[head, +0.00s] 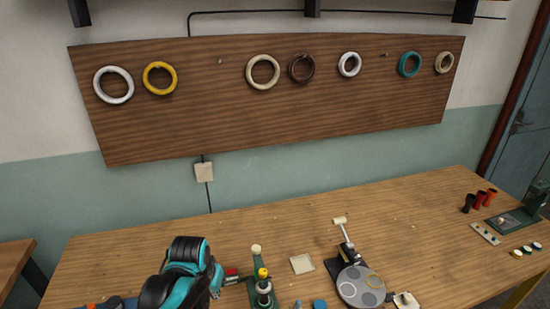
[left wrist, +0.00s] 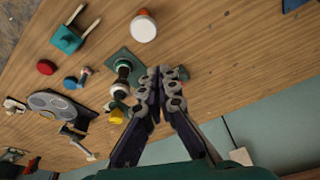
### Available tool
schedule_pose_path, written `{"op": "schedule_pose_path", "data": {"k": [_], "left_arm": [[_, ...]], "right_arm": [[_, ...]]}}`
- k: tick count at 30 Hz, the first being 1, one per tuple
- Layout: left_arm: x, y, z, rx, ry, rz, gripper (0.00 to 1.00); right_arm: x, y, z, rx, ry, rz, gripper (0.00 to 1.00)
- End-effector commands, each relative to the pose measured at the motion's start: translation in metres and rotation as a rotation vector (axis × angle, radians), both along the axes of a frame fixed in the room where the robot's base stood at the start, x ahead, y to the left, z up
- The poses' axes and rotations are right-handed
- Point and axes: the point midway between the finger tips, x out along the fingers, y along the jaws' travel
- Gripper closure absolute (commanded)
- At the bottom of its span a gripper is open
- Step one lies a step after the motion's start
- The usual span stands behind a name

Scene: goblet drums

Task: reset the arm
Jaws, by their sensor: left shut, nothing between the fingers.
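My left arm comes in at the bottom left of the head view, teal and black. My left gripper shows in the left wrist view (left wrist: 160,82) with its two fingers pressed together and nothing between them. In that view the fingers are next to a small green stand (left wrist: 122,57) with a dark post and a yellow knob. I cannot tell whether they touch it. The same stand is in the head view (head: 264,286), just right of my left arm. My right gripper is in neither view.
A grey round plate device (head: 359,287) stands right of the stand, with a pale square (head: 302,264) between them. Several rings hang on the wooden wall board (head: 210,110). Dark and red cups (head: 479,201) stand far right. The table's back middle (head: 270,225) is clear.

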Motion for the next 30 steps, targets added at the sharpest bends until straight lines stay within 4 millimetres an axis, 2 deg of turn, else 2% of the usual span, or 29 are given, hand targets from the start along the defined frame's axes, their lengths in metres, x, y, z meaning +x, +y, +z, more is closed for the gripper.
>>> {"op": "schedule_pose_path", "data": {"k": [1,6,13,19,30], "left_arm": [[-0.015,0.002,0.007,-0.004,-0.035,0.014,1.00],[-0.053,0.008,0.026,-0.020,-0.160,0.061,1.00],[-0.093,0.012,0.030,-0.042,-0.298,0.110,1.00],[-0.105,0.014,0.028,-0.051,-0.350,0.128,1.00],[-0.105,0.014,0.028,-0.052,-0.353,0.129,1.00]], "right_arm": [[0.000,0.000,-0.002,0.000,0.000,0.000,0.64],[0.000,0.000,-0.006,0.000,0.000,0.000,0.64],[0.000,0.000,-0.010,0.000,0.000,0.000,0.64],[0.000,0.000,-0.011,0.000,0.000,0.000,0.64],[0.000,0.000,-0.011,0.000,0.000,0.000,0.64]]}}
